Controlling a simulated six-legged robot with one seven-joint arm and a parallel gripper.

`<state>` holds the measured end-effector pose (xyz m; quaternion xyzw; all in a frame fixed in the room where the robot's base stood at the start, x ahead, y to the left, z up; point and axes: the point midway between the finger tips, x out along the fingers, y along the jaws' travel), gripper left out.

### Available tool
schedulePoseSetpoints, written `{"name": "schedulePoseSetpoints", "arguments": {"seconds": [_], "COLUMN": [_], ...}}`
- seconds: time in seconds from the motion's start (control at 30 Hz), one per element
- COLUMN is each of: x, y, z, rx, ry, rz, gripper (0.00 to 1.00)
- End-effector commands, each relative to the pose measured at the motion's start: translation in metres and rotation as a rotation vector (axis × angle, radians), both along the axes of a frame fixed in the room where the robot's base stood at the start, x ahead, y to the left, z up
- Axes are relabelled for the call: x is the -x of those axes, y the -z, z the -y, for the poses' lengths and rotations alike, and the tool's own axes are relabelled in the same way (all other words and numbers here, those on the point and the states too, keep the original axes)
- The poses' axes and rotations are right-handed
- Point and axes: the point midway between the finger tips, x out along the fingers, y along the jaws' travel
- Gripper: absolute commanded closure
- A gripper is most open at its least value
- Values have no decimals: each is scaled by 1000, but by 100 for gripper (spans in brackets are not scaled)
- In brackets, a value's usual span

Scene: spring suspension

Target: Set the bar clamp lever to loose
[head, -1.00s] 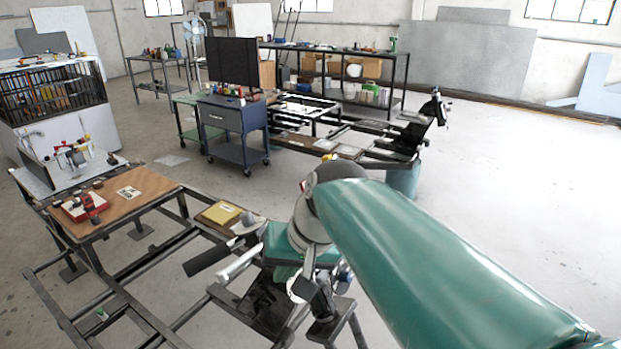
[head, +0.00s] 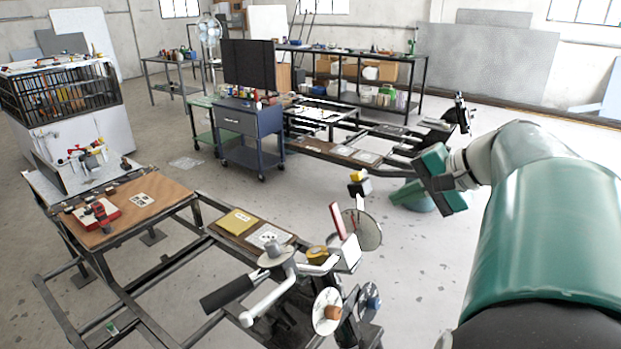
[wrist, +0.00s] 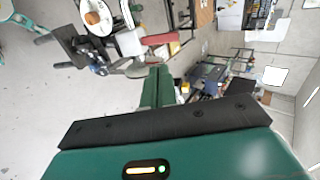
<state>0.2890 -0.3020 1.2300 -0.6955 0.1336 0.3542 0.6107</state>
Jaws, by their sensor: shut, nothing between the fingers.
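A red lever (head: 337,220) stands up from a white block (head: 348,252) on the fixture at the end of the frame; I take it to be the bar clamp lever, though I cannot be certain. The red lever also shows in the wrist view (wrist: 160,38), beyond the fingertips. My gripper (wrist: 156,72) is shut and empty, its green fingers together. In the head view my gripper (head: 412,190) is raised to the right of the red lever, apart from it.
Around the lever are a black-handled crank (head: 227,293), a white disc with an orange knob (head: 327,311) and a grey disc (head: 365,230). A wooden board with a red tool (head: 100,215) is at left. A blue cart (head: 248,130) stands behind. Floor at right is clear.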

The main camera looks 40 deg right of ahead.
Motion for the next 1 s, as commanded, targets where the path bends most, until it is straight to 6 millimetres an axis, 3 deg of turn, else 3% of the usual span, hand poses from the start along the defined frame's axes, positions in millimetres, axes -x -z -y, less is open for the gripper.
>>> {"name": "schedulePoseSetpoints", "arguments": {"seconds": [0.43, 0.7, 1.0], "x": [-63, -96, -99], "y": [59, 65, 66], "z": [-22, -31, -32], "rx": [-4, -1, 0], "ry": [-6, -5, -4], "rz": [-6, -3, -3], "gripper": [100, 100, 100]}}
